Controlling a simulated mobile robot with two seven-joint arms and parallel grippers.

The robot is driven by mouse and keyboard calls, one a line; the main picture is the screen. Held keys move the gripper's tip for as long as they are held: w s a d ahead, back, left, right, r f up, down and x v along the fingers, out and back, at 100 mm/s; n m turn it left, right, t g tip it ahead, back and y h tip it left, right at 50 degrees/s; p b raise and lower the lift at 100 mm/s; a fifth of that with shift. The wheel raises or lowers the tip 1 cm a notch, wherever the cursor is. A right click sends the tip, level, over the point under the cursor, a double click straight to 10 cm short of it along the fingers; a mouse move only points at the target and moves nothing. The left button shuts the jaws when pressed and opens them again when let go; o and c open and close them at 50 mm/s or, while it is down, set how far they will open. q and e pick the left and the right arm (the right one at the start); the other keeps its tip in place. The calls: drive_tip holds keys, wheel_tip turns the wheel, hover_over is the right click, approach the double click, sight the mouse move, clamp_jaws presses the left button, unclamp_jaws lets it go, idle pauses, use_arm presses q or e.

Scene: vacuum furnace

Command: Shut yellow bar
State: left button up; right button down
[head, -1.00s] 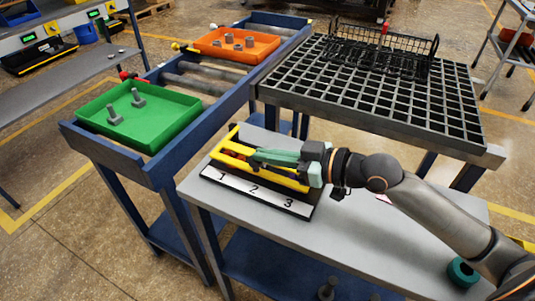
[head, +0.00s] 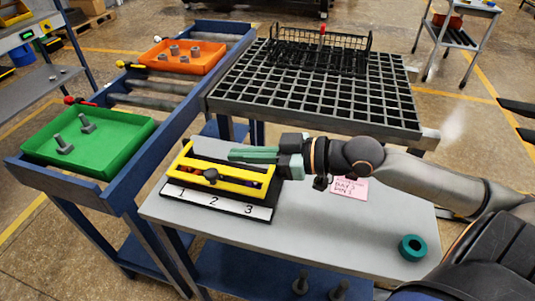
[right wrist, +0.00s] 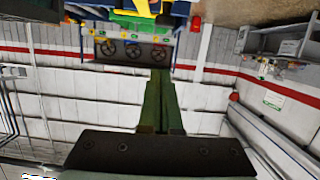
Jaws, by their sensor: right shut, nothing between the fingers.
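The yellow bar (head: 233,185) is part of a yellow frame on a black base with a white strip marked 1, 2, 3 (head: 217,201). It runs along the front of the frame, above the strip, with a black knob (head: 211,175) at its middle. Dark, red and blue shapes show partly behind it. My right gripper (head: 232,154) has green fingers closed together with nothing between them. It points left over the rear right part of the frame; I cannot tell whether it touches. In the right wrist view its fingers (right wrist: 161,80) are together. My left gripper is not in view.
The base stands on a grey table (head: 330,230) with a pink note (head: 349,189) and a teal ring (head: 412,247). A black grid rack (head: 320,90) is behind. A green tray (head: 120,150) and an orange tray (head: 205,60) lie on the blue roller stand at left.

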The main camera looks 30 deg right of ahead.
drive_tip(key=shift+v, duration=2.35)
